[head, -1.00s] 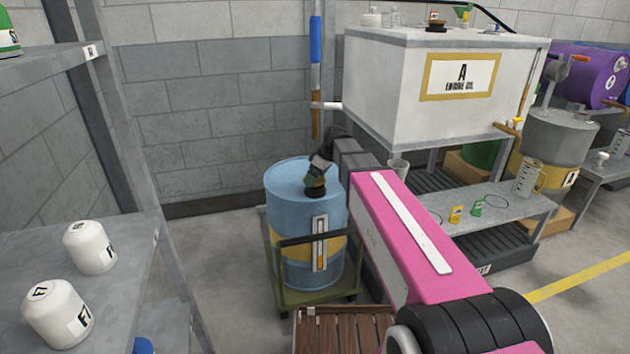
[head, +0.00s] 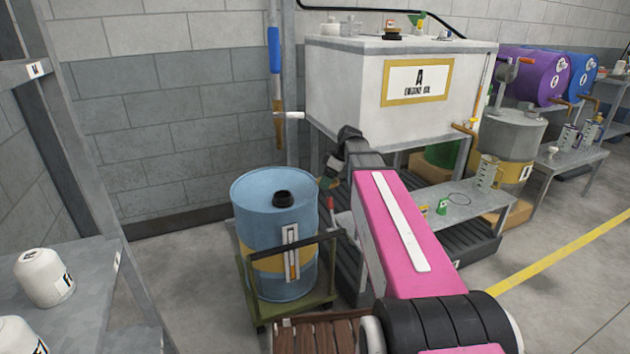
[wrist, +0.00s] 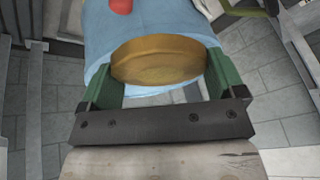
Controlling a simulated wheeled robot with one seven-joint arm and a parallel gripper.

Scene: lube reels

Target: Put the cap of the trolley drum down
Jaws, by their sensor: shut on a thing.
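The trolley drum (head: 262,225) is a blue drum with a yellow band, standing upright on a green trolley (head: 302,305) in the head view. My gripper (head: 327,181) is just right of the drum's top, clear of the fitting. In the wrist view its green fingers are shut on a round brass-coloured cap (wrist: 158,60), gripped at opposite sides. The cap is hardly visible in the head view. A blue surface (wrist: 95,30), which I cannot identify for certain, lies behind the cap in the wrist view.
A white tank marked A (head: 370,90) stands behind my arm. A grey bench (head: 470,205) with a jug and small items is to the right. A shelf with white bottles (head: 43,278) is at the left. A red-handled part (head: 330,203) stands beside the drum.

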